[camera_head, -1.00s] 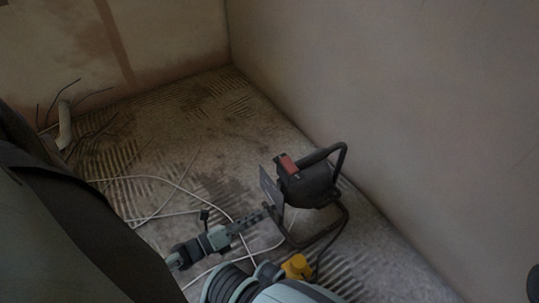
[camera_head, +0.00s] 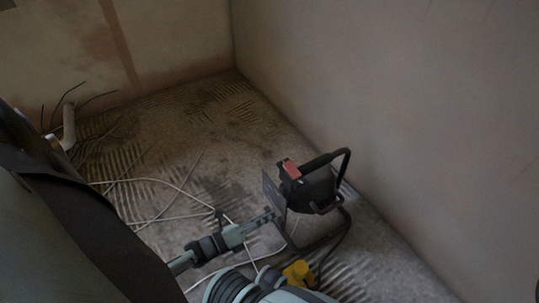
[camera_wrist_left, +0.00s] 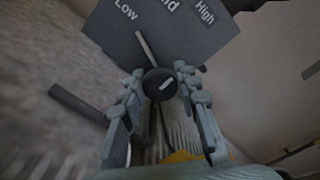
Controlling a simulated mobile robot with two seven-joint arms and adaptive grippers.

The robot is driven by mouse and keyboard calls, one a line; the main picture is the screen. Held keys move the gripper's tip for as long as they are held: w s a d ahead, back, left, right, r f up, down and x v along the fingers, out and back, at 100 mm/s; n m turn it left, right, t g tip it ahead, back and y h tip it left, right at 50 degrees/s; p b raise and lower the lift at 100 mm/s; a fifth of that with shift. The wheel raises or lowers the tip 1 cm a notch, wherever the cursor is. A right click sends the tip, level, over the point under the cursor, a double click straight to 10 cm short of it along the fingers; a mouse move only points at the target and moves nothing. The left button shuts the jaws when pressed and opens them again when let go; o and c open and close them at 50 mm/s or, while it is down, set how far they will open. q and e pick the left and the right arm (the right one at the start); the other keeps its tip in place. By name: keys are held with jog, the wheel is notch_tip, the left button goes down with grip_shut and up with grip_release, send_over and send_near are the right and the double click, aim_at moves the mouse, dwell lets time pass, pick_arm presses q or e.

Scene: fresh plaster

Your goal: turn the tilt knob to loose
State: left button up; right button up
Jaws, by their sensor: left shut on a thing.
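A black lamp (camera_head: 318,192) with a red-topped box and a tubular handle stands on the floor near the right wall. My left gripper (camera_head: 272,215) reaches it from the left, at its lower side. In the left wrist view, a round black knob (camera_wrist_left: 160,84) with a white pointer line sits between the fingertips of my left gripper (camera_wrist_left: 158,85), which is shut on it. No "loose" marking is readable. My right gripper is not in view.
A yellow connector (camera_head: 298,272) lies at the front by the lamp's dark cable. A thin white cable (camera_head: 165,183) loops over the ridged floor. A pale pipe (camera_head: 69,125) and dark wires stand at the back left. The plastered wall (camera_head: 400,110) is close behind the lamp.

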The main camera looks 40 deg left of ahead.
pick_arm(q)
jog(key=shift+n, duration=0.3)
jog(key=n, duration=0.3)
jog(key=shift+n, duration=0.3)
jog(key=n, duration=0.3)
jog(key=shift+n, duration=0.3)
jog(key=n, duration=0.3)
jog(key=shift+f+n, duration=0.1)
jog(key=shift+n, duration=0.2)
jog(key=n, duration=0.3)
jog(key=shift+n, duration=0.4)
jog(key=n, duration=1)
jog(key=shift+s+n, duration=0.1)
jog(key=shift+n, duration=2.2)
